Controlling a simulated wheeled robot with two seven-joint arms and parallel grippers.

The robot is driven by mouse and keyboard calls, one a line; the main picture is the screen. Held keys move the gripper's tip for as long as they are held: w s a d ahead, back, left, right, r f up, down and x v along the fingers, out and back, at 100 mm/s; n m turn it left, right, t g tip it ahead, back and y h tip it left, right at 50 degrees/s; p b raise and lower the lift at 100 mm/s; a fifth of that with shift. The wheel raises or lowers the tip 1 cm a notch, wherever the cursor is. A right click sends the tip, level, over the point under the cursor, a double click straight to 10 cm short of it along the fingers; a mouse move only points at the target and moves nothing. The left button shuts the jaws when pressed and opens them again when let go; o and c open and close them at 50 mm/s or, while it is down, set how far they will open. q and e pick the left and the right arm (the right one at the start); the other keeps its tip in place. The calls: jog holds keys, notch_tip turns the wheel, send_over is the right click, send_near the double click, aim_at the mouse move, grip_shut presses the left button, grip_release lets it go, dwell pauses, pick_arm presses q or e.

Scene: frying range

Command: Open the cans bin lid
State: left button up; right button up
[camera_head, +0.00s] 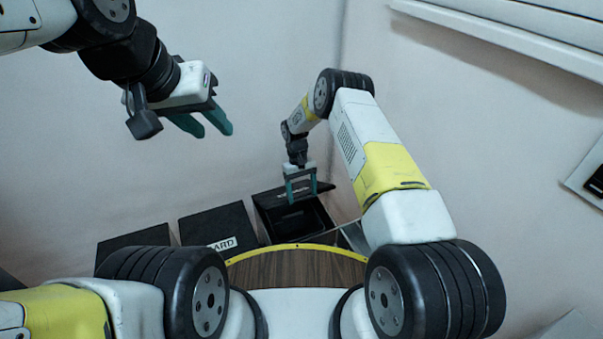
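Black lidded bins stand in a row against the wall. The rightmost bin (293,229) is open, with its dark inside showing; I cannot read which waste it is for. Its black lid (323,187) appears raised at the back edge, partly hidden behind my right gripper. My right gripper (301,200) has its teal fingers apart, over the back of the open bin in front of the lid; whether it touches the lid I cannot tell. My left gripper (207,132) is high at the upper left, away from the bins, its teal fingers apart and empty.
The middle bin (213,222) is shut and shows a label ending in "ARD". Another shut bin (133,238) stands to its left, partly hidden by my arm. Walls close in behind and on the right, with a white ledge (500,35) at upper right.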

jog(key=shift+w+a+r, duration=0.15)
jog(key=shift+w+a, duration=0.05)
jog(key=shift+w, duration=0.15)
jog(key=v, duration=0.6)
jog(key=shift+s+d+r, duration=0.1)
jog(key=shift+r, duration=0.65)
